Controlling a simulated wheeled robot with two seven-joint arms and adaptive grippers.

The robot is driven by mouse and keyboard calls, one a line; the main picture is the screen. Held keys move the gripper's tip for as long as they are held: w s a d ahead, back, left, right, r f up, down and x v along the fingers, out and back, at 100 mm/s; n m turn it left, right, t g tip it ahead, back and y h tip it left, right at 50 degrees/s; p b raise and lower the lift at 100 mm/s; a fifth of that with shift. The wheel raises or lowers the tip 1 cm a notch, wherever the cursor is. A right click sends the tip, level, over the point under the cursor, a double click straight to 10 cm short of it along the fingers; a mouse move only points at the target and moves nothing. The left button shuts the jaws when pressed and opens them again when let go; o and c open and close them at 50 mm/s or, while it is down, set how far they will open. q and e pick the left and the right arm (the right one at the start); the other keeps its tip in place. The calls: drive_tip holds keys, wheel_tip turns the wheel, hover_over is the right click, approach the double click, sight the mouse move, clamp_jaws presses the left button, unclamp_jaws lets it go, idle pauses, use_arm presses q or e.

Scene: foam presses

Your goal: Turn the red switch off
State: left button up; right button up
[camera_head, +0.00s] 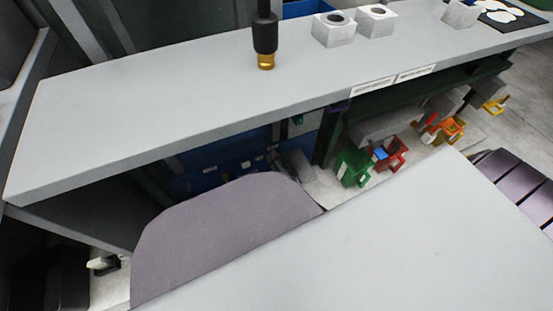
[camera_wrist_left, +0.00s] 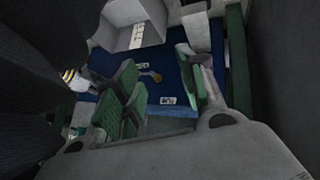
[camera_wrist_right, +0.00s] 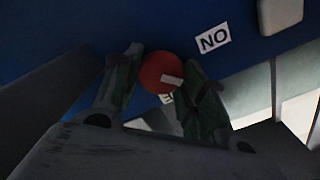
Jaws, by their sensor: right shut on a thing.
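The red switch (camera_wrist_right: 158,73) is a round red knob with a pale bar on it, on the blue panel (camera_wrist_right: 160,25). In the right wrist view it sits between the green-padded fingertips of my right gripper (camera_wrist_right: 155,85), which is shut on it. My right gripper also shows partly in the head view (camera_head: 293,165), below the shelf edge by the blue panel; the switch is hidden there. In the left wrist view my left gripper (camera_wrist_left: 165,85) is open and empty, with a blue panel beyond it.
A "NO" label (camera_wrist_right: 214,39) is right of the switch; another label below is partly covered. A grey shelf (camera_head: 150,115) overhangs the panel, carrying a black tool with a brass tip (camera_head: 265,40) and white blocks (camera_head: 333,30). Green (camera_head: 352,165) and red (camera_head: 390,153) holders stand to the right.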

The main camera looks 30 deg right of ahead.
use_arm(q)
drive_tip(key=shift+w+d+f+b, duration=0.1)
drive_tip(key=shift+d+f+b, duration=0.05)
drive_tip(key=shift+f+b, duration=0.4)
use_arm(e)
drive_tip(key=shift+d+f+m, duration=0.1)
drive_tip(key=shift+m, duration=2.15)
drive_tip(key=shift+f+m, duration=0.1)
drive_tip(key=shift+m, duration=2.15)
drive_tip(key=o, duration=0.7)
use_arm(q)
drive_tip(key=shift+s+f, duration=0.35)
drive_tip(key=shift+s, duration=0.2)
use_arm(e)
drive_tip(key=shift+o, duration=1.4)
